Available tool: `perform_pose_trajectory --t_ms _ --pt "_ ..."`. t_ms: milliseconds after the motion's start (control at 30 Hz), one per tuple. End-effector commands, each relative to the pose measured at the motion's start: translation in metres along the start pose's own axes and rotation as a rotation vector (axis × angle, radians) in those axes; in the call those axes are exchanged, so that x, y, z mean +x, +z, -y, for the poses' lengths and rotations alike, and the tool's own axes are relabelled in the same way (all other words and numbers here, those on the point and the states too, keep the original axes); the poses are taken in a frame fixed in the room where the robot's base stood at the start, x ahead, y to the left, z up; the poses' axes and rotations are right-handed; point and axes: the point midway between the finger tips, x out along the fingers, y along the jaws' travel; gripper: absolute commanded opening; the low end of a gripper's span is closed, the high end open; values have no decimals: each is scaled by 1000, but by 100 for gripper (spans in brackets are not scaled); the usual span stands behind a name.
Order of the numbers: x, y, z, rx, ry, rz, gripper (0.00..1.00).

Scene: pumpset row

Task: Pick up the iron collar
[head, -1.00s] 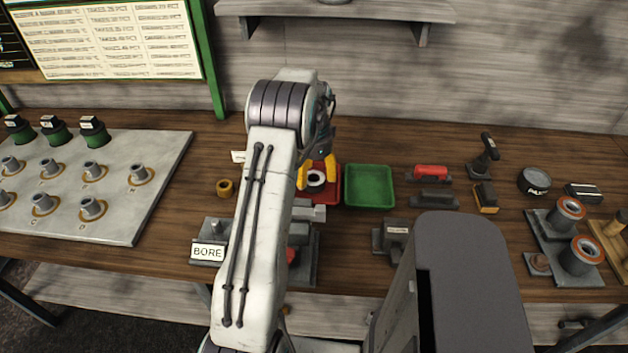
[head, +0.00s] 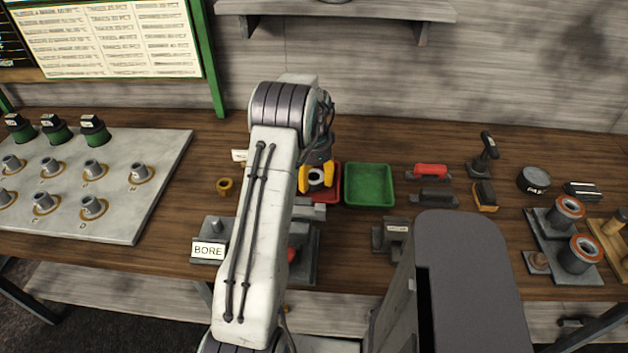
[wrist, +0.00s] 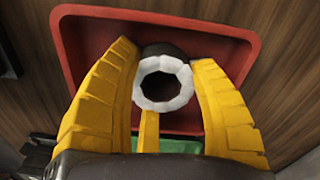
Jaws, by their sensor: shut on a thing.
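The iron collar (wrist: 162,84) is a dark ring with a pale grey, faceted top face and a round bore. In the wrist view it sits between the yellow fingers of my gripper (wrist: 166,95), which are shut on it. The red tray (wrist: 75,45) is under it; I cannot tell whether the collar touches the tray floor. In the head view the collar (head: 316,177) shows between the fingers of my gripper (head: 316,178) over the red tray (head: 335,192). My arm hides part of the tray there.
A green tray (head: 369,186) stands just right of the red tray. A brass-coloured ring (head: 224,187) lies to the left. A block labelled BORE (head: 208,250) and a grey fixture (head: 391,237) stand nearer the front. A red-handled tool (head: 431,171) lies further right.

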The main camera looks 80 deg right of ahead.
Motion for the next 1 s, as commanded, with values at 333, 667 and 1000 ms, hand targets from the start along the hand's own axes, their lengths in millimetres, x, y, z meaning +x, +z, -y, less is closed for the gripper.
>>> perform_pose_trajectory --t_ms 333,667,1000 --pt "-1 0 1 0 -3 -2 17" --pt "-17 -1 1 0 -5 -3 17" --pt "-56 -22 -16 5 -5 -3 17"
